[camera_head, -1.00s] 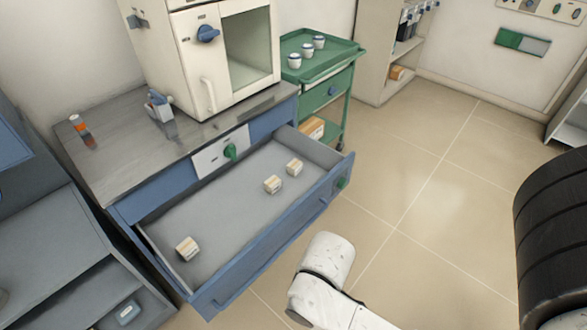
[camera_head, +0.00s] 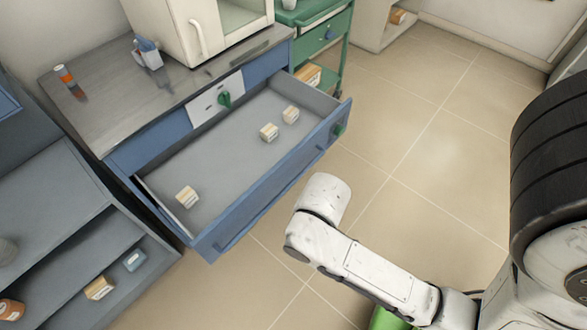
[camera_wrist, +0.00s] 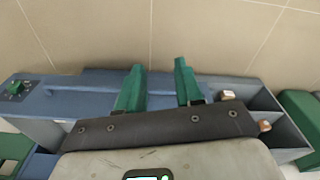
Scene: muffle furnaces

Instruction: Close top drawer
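The top drawer (camera_head: 215,160) is pulled far out of the blue cabinet under a steel counter. Its blue front (camera_head: 275,193) has a long bar handle and a green knob (camera_head: 338,130) near the right end. Three small boxes (camera_head: 187,196) lie inside. In the wrist view, my gripper (camera_wrist: 159,66) has two green fingers spread apart with nothing between them. The blue drawer front (camera_wrist: 62,104) shows behind and beside the fingers, with the knob (camera_wrist: 16,88) at left. Contact cannot be told. My fingers are not clearly seen in the head view.
A green cart (camera_head: 325,40) is close behind the cabinet's right end. An open grey shelf (camera_head: 60,240) is at left. The tiled floor (camera_head: 440,160) at right is clear.

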